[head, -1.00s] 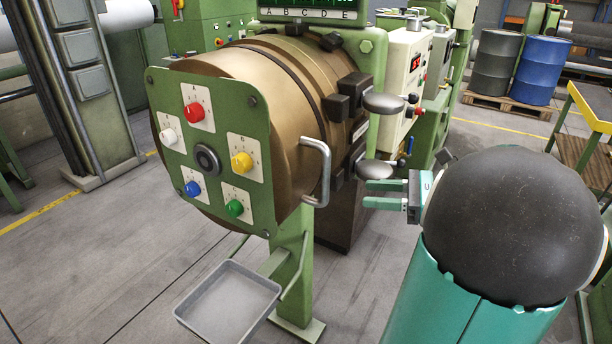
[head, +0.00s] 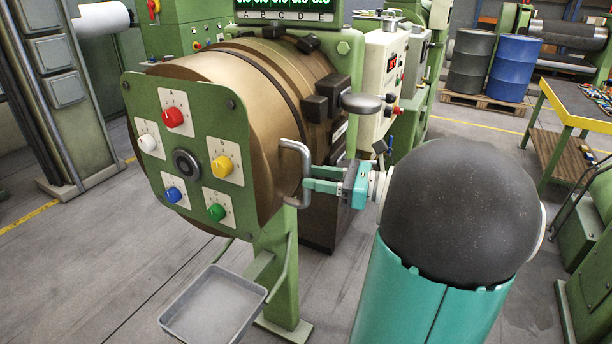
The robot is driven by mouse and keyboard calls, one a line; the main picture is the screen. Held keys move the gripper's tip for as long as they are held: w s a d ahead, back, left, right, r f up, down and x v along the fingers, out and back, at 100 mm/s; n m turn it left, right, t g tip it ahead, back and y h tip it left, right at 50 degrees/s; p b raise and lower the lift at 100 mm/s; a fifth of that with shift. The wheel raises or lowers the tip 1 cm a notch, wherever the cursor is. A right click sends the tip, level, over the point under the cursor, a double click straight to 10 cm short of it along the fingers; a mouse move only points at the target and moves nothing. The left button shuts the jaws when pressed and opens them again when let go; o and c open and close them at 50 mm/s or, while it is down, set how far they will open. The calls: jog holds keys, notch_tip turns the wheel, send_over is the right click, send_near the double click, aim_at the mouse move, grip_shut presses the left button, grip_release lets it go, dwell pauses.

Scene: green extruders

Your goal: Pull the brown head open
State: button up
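The brown head (head: 262,75) is a large bronze-coloured drum on a green stand, with a green knob panel (head: 188,112) on its front. A grey curved handle (head: 301,160) sticks out from the panel's right side. My gripper (head: 308,179) is at the handle from the right, its two teal fingers pointing left with a gap between them. The fingertips reach the handle's bar; I cannot tell whether they touch it or lie around it. The dark round joint of my arm hides the floor behind it.
A grey tray (head: 215,303) hangs low in front of the stand. A white control box (head: 382,85) stands behind. Blue (head: 514,68) and grey drums stand on a pallet at the back right. Floor at left is clear.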

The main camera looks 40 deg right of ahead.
jog(key=shift+x, duration=1.4)
grip_shut()
jog(key=shift+a, duration=0.2)
